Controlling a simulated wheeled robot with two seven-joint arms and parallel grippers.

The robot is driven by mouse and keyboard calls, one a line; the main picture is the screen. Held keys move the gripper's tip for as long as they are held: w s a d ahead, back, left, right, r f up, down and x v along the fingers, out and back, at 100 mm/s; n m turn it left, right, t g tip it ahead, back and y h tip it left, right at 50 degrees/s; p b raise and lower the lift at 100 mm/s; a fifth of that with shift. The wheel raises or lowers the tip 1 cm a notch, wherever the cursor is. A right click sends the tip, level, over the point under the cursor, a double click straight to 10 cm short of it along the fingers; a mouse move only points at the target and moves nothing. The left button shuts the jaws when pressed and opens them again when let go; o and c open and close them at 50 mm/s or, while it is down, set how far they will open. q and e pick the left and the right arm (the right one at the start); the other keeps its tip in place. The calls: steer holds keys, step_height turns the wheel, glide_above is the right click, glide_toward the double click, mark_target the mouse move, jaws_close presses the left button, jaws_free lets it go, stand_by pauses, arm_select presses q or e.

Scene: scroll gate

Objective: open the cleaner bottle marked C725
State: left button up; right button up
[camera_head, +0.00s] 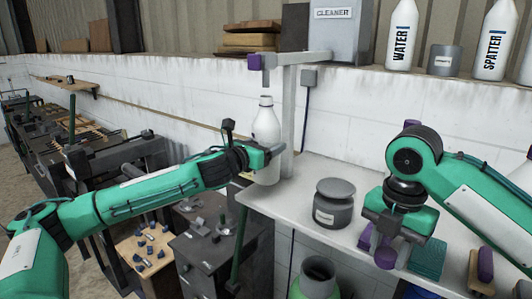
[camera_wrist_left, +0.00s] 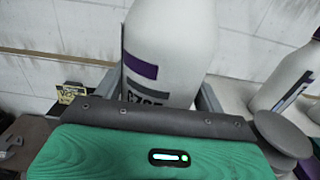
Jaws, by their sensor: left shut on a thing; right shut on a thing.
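The white cleaner bottle (camera_head: 266,130) is upright, held up beside the grey post at the bench's left end. In the left wrist view the bottle (camera_wrist_left: 172,45) shows purple and grey bands and a partly hidden mark that reads like C725. My left gripper (camera_head: 268,156) is shut around its body. The bottle's narrow pale neck and top show in the head view, too small to tell whether a cap is on. My right gripper (camera_head: 386,240) points down over the bench, shut on a small purple thing (camera_head: 385,259), partly hidden by the fingers.
A lidded grey pot (camera_head: 334,204) stands on the white bench (camera_head: 290,205) between my grippers. The post's arm with a purple end (camera_head: 254,62) overhangs the bottle.

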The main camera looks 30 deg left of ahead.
mark_target(384, 267)
arm_select(q)
steer(key=shift+f, duration=1.75)
steer(key=o, duration=1.9)
steer(key=shift+f, duration=0.15)
steer(key=shift+c, duration=0.2)
arm_select(e)
steer(key=shift+f, duration=0.1)
arm_select(q)
steer(key=shift+s+a+b, duration=0.1)
steer(key=shift+s+b, duration=0.3)
steer(key=shift+s, duration=0.1)
arm_select(e)
steer(key=shift+f, duration=0.25)
step_height(384, 267, down, 4)
steer(key=b, duration=0.3)
steer(key=shift+r+b, duration=0.1)
steer(key=shift+b, duration=0.3)
arm_select(q)
steer(key=s+b, duration=0.1)
steer(key=s, duration=1)
steer(key=shift+a, duration=0.35)
arm_select(e)
steer(key=shift+f, duration=0.6)
